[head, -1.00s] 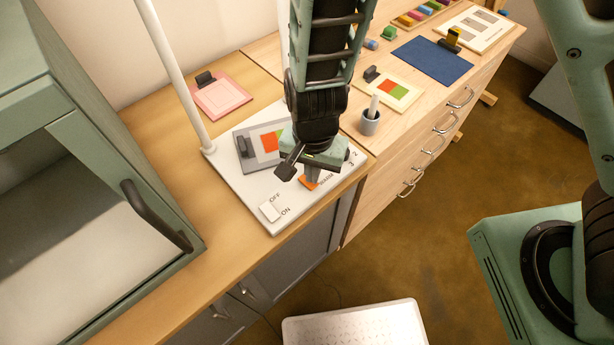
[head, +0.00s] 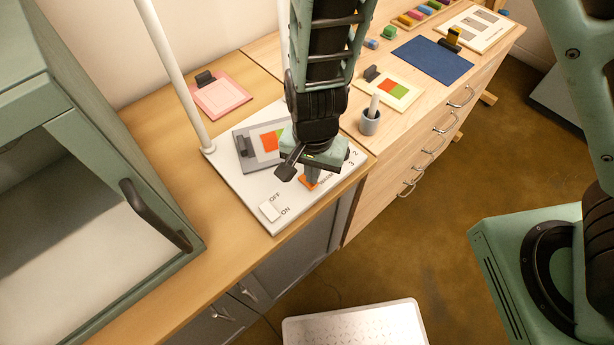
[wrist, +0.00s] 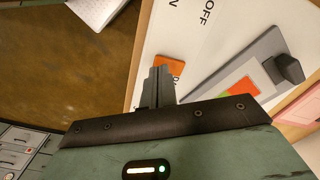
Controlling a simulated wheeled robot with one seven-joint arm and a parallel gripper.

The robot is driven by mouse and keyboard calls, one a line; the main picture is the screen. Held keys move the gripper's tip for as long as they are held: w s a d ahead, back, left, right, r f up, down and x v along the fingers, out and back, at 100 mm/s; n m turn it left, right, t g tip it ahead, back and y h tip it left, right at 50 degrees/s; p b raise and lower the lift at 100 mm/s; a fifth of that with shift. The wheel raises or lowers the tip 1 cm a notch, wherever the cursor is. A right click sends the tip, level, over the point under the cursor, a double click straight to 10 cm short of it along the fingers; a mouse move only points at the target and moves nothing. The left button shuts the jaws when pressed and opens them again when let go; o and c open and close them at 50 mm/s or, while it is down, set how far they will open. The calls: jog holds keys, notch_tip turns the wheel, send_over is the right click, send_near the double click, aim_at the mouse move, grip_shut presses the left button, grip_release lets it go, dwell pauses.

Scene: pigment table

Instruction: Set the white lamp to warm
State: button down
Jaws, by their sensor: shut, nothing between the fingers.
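The white lamp's base (head: 233,180) lies flat on the wooden counter, with its white post (head: 174,75) rising at the back left. On the base are a white OFF/ON rocker switch (head: 269,211) and an orange switch (head: 309,182) beside printed lettering, partly hidden by my gripper. The orange switch also shows in the wrist view (wrist: 170,65). My gripper (head: 313,179) is shut and empty, pointing down at the orange switch. In the wrist view its fingertips (wrist: 158,75) overlap the orange switch's edge; I cannot tell whether they touch it.
A grey board with an orange and green card (head: 247,158) lies on the lamp base. A pink board (head: 221,96) lies behind. A grey cup (head: 370,122) stands to the right. A green cabinet (head: 60,220) with a dark handle stands at the left.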

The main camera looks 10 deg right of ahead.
jog(key=shift+f+b, duration=0.55)
jog(key=shift+f, duration=0.2)
dwell(0.3)
notch_tip(320, 180, up, 7)
jog(key=p, duration=0.7)
jog(key=shift+r, duration=0.1)
dwell(0.6)
jog(key=s+d+r+n+b, duration=0.7)
jog(key=s+d+r+n, duration=0.1)
jog(key=s+r+n, duration=0.3)
jog(key=shift+s+r+n+y, duration=0.15)
jog(key=shift+r+n+y, duration=0.15)
jog(key=shift+r+n, duration=0.65)
